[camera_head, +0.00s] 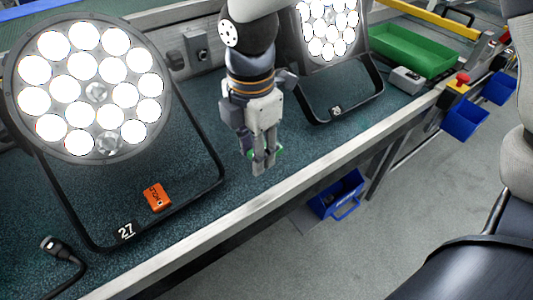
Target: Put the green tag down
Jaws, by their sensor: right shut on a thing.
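My right gripper (263,163) points down over the dark green bench top (190,135), between the two lit par cans. It is shut on the green tag (250,154), which is mostly hidden by the fingers; only small green edges show beside them. I cannot tell whether the tag touches the bench. The left par can (98,92) has a black yoke with a "27" label (126,231). An orange tag (157,197) lies inside that yoke. The right par can (330,35) stands farther back, with a small label (336,110) on its yoke. My left gripper is out of view.
A green tray (415,50) and a grey box (406,80) are at the back right. A black cable connector (50,245) lies at the front left. Blue bins (465,120) hang along the bench side; another blue bin (340,195) is below the metal bench edge (290,180).

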